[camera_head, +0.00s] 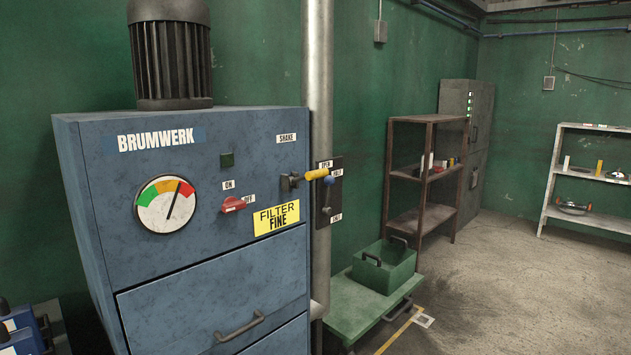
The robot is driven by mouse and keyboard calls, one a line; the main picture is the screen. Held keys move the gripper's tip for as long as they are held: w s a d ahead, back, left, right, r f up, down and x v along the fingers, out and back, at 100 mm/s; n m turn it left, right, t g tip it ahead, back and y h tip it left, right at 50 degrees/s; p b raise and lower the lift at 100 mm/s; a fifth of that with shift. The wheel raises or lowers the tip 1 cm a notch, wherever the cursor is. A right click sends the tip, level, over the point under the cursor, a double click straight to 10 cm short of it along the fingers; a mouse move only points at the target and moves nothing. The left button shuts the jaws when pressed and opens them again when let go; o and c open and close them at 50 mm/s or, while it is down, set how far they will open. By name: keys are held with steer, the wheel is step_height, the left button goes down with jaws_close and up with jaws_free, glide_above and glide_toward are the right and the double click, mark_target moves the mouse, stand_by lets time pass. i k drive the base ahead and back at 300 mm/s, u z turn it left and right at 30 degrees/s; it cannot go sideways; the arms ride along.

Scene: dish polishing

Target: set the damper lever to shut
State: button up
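The damper plate (336,192) is a dark upright plate on the grey pipe, right of the blue cabinet. It has small labels that seem to read OPEN at the top, HALF below it and SHUT near the bottom. A blue knob (329,181), apparently the damper lever's end, sits in the upper part of the plate, near the middle label. A small grey round part (327,210) shows lower, near the SHUT label. A yellow handle (316,174) from the SHAKE mount partly overlaps the plate, so the lever's shaft is hard to make out. My gripper is not in view.
The blue BRUMWERK cabinet (180,262) fills the left, with a gauge (165,204) and a red switch (233,204). The pipe (318,80) rises beside it. A green bin (384,267) stands on a low green cart (350,308). Floor at right is clear.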

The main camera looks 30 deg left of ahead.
mark_target(329, 180)
steer(key=u, duration=0.45)
steer(key=i, duration=0.6)
steer(key=u, duration=0.7)
steer(key=i, duration=0.45)
steer(key=u, duration=0.25)
